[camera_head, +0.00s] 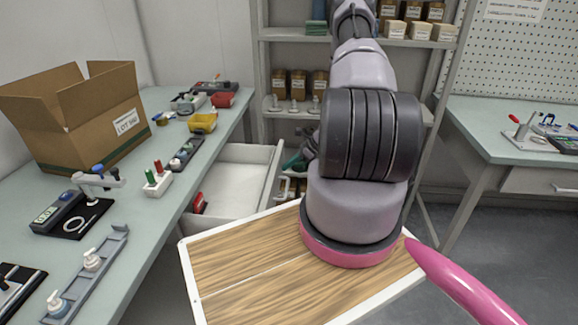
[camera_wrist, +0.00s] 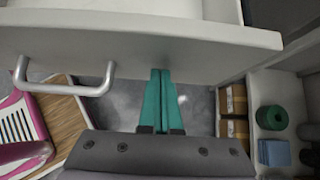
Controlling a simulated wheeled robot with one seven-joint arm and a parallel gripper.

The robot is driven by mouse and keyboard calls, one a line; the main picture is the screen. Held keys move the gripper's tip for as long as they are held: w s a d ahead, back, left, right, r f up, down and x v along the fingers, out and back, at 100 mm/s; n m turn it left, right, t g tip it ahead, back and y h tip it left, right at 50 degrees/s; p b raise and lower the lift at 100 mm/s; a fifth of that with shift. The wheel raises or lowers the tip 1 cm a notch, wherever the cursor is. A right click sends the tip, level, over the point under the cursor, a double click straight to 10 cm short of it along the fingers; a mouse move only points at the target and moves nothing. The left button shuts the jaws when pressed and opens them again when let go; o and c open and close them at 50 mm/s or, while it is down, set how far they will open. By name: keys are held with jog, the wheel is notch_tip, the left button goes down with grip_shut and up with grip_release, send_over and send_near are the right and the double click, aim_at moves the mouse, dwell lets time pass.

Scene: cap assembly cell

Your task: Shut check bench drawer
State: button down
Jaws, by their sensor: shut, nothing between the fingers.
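The white drawer (camera_head: 232,182) under the left bench (camera_head: 215,131) stands pulled out, with a red item (camera_head: 199,203) inside. Its front panel (camera_wrist: 215,50) crosses the wrist view, with a grey bar handle (camera_wrist: 65,89) at the left. My gripper (camera_wrist: 160,72) has its teal fingers shut together and empty. The fingertips are at the front panel, to the right of the handle; I cannot tell whether they touch it.
The bench top holds an open cardboard box (camera_head: 85,120), a yellow bin (camera_head: 203,122), a red bin (camera_head: 222,99) and several fixtures. A right bench (camera_head: 520,125) has a closed drawer (camera_head: 540,181). Grey floor lies between.

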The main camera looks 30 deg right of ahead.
send_over(229, 174)
jog(key=shift+s, duration=0.1)
jog(key=shift+a, duration=0.25)
